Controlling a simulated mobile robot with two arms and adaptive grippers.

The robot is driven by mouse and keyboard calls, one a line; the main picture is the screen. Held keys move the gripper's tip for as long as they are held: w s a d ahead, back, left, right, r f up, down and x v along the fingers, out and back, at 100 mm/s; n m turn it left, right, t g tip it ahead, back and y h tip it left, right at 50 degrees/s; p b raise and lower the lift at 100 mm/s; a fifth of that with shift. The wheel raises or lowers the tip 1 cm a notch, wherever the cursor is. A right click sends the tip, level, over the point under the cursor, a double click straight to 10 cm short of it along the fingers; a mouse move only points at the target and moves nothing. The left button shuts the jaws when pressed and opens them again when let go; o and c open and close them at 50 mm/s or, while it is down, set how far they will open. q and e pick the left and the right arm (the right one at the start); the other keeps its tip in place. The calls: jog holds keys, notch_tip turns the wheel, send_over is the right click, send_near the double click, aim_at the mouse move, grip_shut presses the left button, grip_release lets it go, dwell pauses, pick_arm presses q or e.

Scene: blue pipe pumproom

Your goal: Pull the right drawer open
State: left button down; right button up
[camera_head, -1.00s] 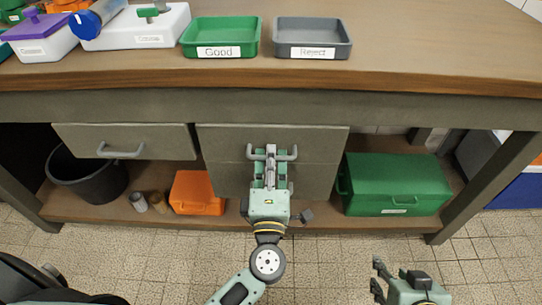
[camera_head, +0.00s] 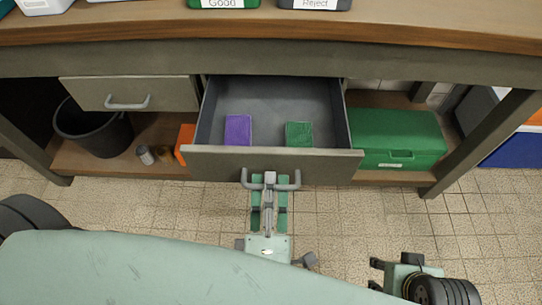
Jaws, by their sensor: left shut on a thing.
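The right drawer (camera_head: 325,165) is pulled well out from under the workbench. Its grey interior shows, with a purple block (camera_head: 238,130) and a green block (camera_head: 299,134) lying inside near the front. My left gripper (camera_head: 270,180) is shut on the middle of the drawer's bar handle (camera_head: 293,184), in front of the drawer face. My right gripper (camera_head: 374,274) is at the lower right over the floor, apart from the drawer, with a gap between its fingers and nothing in it.
The left drawer (camera_head: 131,94) is closed. Below the bench are a black bucket (camera_head: 92,128), a partly hidden orange box (camera_head: 184,141) and a green case (camera_head: 398,140). Good (camera_head: 222,3) and Reject (camera_head: 314,4) trays sit on the worktop.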

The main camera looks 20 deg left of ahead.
pick_arm(q)
jog(key=shift+r+v, duration=0.15)
jog(key=shift+v, duration=0.75)
jog(key=shift+r+v, duration=0.2)
jog(key=shift+v, duration=0.7)
jog(key=c, duration=1.8)
grip_release()
jog(key=shift+c, duration=0.2)
